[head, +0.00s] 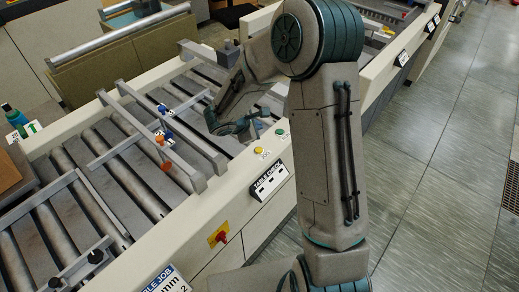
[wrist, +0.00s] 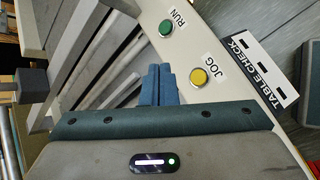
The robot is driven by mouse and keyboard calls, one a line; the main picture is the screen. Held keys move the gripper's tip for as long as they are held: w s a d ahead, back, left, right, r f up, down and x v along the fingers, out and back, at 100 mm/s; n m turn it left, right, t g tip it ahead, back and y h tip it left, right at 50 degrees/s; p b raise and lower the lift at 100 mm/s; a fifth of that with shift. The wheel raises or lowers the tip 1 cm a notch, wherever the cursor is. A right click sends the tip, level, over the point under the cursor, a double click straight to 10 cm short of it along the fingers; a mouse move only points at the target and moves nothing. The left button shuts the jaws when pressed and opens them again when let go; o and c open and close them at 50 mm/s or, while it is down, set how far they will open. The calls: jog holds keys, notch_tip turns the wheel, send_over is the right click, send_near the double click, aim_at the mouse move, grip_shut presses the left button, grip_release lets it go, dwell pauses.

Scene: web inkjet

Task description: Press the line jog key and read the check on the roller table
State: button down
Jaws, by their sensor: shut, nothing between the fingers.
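The yellow JOG key (wrist: 198,77) sits on the pale side rail of the roller table, beside the green RUN key (wrist: 166,28). In the head view, the JOG key (head: 259,151) and RUN key (head: 279,133) are both uncovered. My gripper (wrist: 159,75) is shut and empty. In the wrist view its blue fingertips appear just left of the JOG key; contact is not visible. The TABLE CHECK plate (wrist: 262,70) has dark slots and no visible lit mark. It also shows on the rail's outer face in the head view (head: 268,183).
A red knob on a yellow plate (head: 219,236) is farther down the outer face. Metal crossbars (head: 160,135) with orange and blue clamps span the rollers. A bottle (head: 14,115) stands at the left. The floor at right is clear.

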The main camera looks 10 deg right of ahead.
jog(key=b, duration=0.4)
send_over(257, 151)
notch_tip(257, 151, down, 7)
jog(key=shift+f+b, duration=0.7)
jog(key=shift+b, duration=0.35)
jog(key=shift+f, duration=0.15)
dwell(0.9)
jog(key=shift+s+f+b, duration=0.1)
jog(key=shift+f+b, duration=0.2)
jog(key=shift+b, duration=0.5)
jog(key=shift+f+b, duration=0.4)
jog(key=shift+b, duration=0.2)
dwell(0.4)
jog(key=shift+r, duration=0.1)
jog(key=shift+r+p, duration=0.4)
jog(key=shift+r, duration=0.35)
